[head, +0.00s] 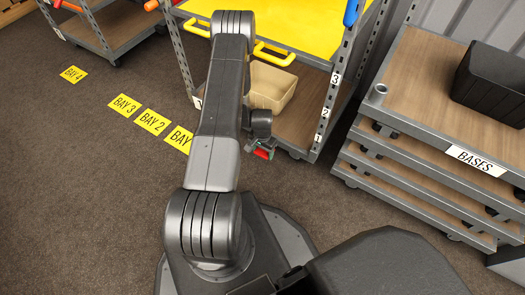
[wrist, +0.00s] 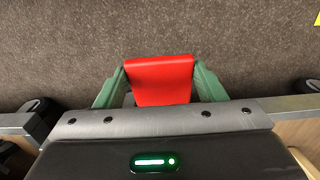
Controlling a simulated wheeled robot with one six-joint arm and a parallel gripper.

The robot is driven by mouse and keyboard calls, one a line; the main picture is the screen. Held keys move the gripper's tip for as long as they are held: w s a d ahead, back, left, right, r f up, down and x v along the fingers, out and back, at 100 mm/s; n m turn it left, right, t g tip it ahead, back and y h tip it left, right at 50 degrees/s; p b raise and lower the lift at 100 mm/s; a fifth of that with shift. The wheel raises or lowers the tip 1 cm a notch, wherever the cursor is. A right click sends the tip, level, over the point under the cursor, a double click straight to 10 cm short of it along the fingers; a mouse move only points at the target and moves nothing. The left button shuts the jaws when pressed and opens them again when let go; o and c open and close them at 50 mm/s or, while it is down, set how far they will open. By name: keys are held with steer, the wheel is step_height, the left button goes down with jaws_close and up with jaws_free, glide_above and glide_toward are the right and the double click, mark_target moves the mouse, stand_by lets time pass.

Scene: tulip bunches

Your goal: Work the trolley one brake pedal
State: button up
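A red brake pedal (wrist: 160,80) shows in the wrist view over the carpet, between the two green fingers of my gripper (wrist: 160,85). The fingers stand apart on either side of its edges. A narrow dark gap shows beside the pedal near the palm; whether the tips touch it is unclear. In the head view, my gripper (head: 262,146) is low at the front of a grey-framed trolley (head: 327,110) with a yellow top, and a small red part (head: 263,154) shows at its end.
A beige bin (head: 271,87) sits on the trolley's lower shelf. A stack of bases (head: 440,190) with a black crate (head: 492,82) stands at right. Another trolley (head: 110,25) is at upper left. Yellow bay markers (head: 124,105) lie on open carpet at left.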

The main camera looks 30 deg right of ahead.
steer(key=c, duration=0.3)
steer(key=f+b, duration=0.1)
steer(key=b, duration=0.1)
steer(key=f+b, duration=0.1)
steer(key=f, duration=0.1)
steer(key=s+a+f+b, duration=0.1)
steer(key=b, duration=0.1)
steer(key=shift+f+b, duration=0.3)
steer(key=shift+f, duration=0.1)
steer(key=shift+c, duration=0.2)
steer(key=shift+a, duration=0.1)
steer(key=o, duration=1.4)
steer(key=shift+r, duration=0.1)
steer(key=shift+w, duration=0.1)
steer(key=shift+r, duration=0.1)
steer(key=shift+w+r, duration=0.1)
steer(key=shift+r, duration=0.1)
step_height(320, 180, up, 13)
steer(key=p, duration=0.4)
steer(key=shift+r+p, duration=0.15)
steer(key=shift+p, duration=0.25)
